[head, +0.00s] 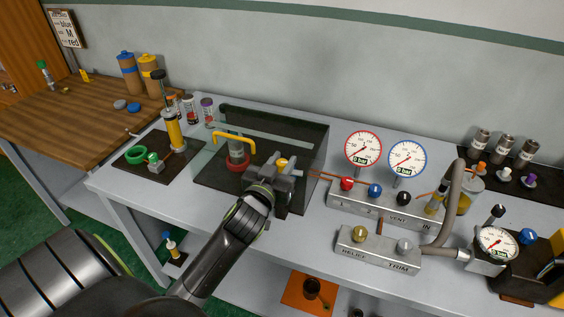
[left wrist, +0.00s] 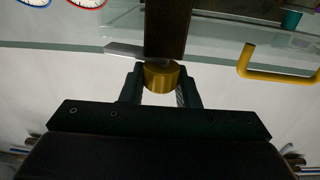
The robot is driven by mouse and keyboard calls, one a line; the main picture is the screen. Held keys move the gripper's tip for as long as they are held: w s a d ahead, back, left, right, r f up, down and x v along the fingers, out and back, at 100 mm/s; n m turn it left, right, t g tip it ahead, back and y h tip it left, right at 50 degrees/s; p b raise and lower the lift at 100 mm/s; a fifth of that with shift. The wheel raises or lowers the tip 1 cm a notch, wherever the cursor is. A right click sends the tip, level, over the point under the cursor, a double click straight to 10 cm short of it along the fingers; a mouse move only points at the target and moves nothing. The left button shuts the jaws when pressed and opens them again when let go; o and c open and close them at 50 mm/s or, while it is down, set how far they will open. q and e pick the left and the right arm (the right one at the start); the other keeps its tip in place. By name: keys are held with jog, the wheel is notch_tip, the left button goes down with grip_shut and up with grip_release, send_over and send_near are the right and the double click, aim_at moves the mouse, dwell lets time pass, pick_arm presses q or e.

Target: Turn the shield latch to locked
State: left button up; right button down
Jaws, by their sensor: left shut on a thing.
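The shield (head: 262,124) is a clear box on the bench with a yellow handle (head: 235,136) on its front; the handle also shows in the left wrist view (left wrist: 280,75). The shield appears lowered over a dark base and a red-and-grey part. The shield latch is a round yellow knob (head: 281,161) at the shield's front right. My left gripper (left wrist: 160,88) is shut on this knob, with a finger on each side of it. A pale flat bar (left wrist: 123,50) sticks out beside the knob. The latch's exact turn is hard to tell. My right gripper is out of view.
Right of the shield stands a manifold (head: 385,212) with coloured knobs and two gauges (head: 363,148) (head: 407,157). A relief and trim block (head: 378,250) sits in front of it. Left of the shield, a dark mat (head: 178,172) holds a yellow-bodied tool and a green ring.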

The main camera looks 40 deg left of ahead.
pick_arm(q)
jog(key=shift+d+f+n+g+y+b, duration=0.15)
jog(key=shift+n+g+y+b, duration=0.25)
jog(key=shift+n+y, duration=0.65)
jog(key=n+g+y+b, duration=0.6)
jog(key=b, duration=0.1)
jog(key=n+g+y+b, duration=0.5)
jog(key=g+y+b, duration=0.1)
jog(key=g+b, duration=0.1)
jog(key=shift+w+n+g+b, duration=0.1)
jog(key=shift+n+g+b, duration=0.25)
jog(key=shift+b, duration=0.25)
jog(key=shift+n+g, duration=0.3)
jog(key=shift+g, duration=0.15)
jog(key=shift+n+g+y+b, duration=0.25)
jog(key=shift+n+g+b, duration=0.5)
jog(key=shift+g, duration=0.35)
jog(key=shift+r+g, duration=0.2)
jog(key=shift+g, duration=0.1)
jog(key=o, duration=0.9)
